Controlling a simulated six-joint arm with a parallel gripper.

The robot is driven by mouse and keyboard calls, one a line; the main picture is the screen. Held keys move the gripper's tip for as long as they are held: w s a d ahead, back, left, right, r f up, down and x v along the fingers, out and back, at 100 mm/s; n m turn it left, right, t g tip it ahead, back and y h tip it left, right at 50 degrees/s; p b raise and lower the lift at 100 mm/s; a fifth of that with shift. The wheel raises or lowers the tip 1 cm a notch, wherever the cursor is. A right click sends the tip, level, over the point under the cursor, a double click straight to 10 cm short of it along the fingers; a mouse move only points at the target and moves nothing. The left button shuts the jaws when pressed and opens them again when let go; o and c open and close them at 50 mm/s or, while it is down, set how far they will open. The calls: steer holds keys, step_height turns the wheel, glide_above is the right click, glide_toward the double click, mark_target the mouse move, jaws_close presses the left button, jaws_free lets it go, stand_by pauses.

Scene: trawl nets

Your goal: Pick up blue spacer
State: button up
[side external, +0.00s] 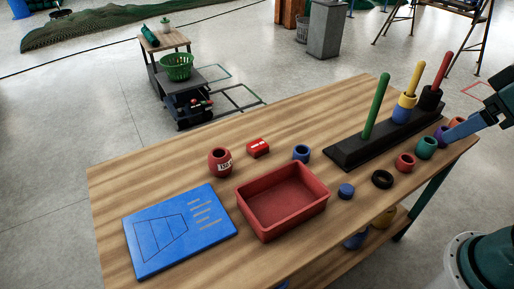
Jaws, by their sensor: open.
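A blue spacer (301,153), ring-shaped with a dark hole, stands on the wooden table behind the red tray. A smaller blue piece (346,190) sits right of the tray; I cannot tell if it is a spacer too. Another blue ring (401,115) is on the yellow peg, under a yellow ring (407,101). My gripper (451,137) comes in from the right edge, open, low beside a purple piece (440,134) and a teal ring (427,148). It is well right of the loose blue spacer. Its fingertips are partly hidden, and contact is unclear.
A black peg rack (345,154) with green, yellow and red pegs stands along the far side. A red tray (282,199), a red jar (220,162), a red box (258,148), a blue board (180,230), a red ring (405,163) and a black ring (382,179) share the table.

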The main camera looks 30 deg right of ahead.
steer(key=w+f+n+g, duration=0.25)
steer(key=w+n, duration=0.65)
steer(key=w, duration=1.2)
steer(key=w+f+n+g+y, duration=0.1)
steer(key=w+f+n+g, duration=0.2)
steer(key=w+f+n, duration=0.4)
steer(key=w+f, duration=0.6)
steer(key=f, duration=0.3)
steer(key=shift+w+a+f+n+y, duration=0.35)
steer(key=shift+a+f+n+y, duration=0.05)
steer(key=shift+a+f, duration=0.2)
steer(key=shift+f, duration=1.2)
steer(key=shift+a+f, duration=0.25)
steer(key=shift+f, duration=1.2)
steer(key=shift+a+f, duration=0.2)
steer(key=shift+f, duration=1.2)
